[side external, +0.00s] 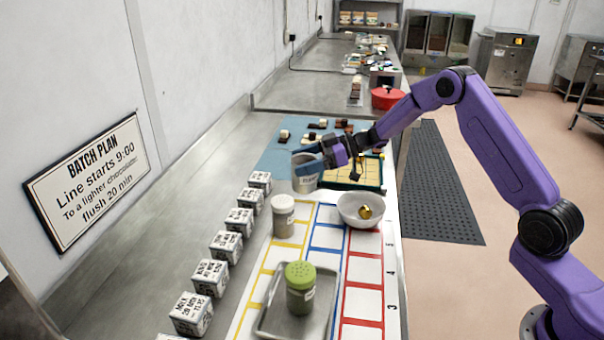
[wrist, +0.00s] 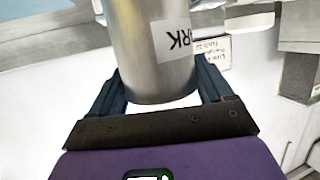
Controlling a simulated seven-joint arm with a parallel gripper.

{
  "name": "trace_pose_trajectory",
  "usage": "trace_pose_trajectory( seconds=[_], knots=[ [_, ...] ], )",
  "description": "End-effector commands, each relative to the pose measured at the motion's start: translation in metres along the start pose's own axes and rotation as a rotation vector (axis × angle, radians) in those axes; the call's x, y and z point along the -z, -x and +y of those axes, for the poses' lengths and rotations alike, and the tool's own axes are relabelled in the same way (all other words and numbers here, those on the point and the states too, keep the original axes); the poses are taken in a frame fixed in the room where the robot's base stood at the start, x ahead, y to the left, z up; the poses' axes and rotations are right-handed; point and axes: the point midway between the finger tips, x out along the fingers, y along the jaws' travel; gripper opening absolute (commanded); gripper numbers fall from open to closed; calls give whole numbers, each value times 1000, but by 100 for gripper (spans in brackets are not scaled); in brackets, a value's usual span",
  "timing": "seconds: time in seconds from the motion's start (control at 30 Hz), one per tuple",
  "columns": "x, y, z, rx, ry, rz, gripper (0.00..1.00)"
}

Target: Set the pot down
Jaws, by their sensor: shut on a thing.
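The pot (side external: 304,183) is a plain metal cylinder with a white label; part of the label, ending in "RK", reads in the wrist view. My gripper (side external: 313,160) is shut on the pot, with one dark finger on each side of its wall, and the pot (wrist: 140,40) fills the middle of the wrist view. In the side view the pot is near upright, behind the cream-lidded shaker (side external: 283,217) and left of the yellow mould (side external: 352,174). I cannot tell whether its base touches the bench or hangs just above it.
A white bowl (side external: 350,214) with a gold thing stands right of the pot. A green-lidded shaker (side external: 300,290) stands on a metal tray (side external: 265,328) in front. Several labelled boxes (side external: 210,277) line the left. Chocolates lie on a blue mat (side external: 275,158) behind. Coloured grid squares (side external: 328,237) are partly bare.

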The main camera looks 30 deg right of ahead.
Motion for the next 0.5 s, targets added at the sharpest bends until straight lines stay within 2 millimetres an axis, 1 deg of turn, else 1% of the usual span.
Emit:
trace_pose_trajectory(
  seconds=[0.2, 0.4, 0.5],
  knots=[
    [-8, -8, 7, 0, 1, 1, 44],
    [-33, -16, 8, 1, -2, 0, 44],
    [-38, -18, 9, 0, 1, 1, 44]
  ],
)
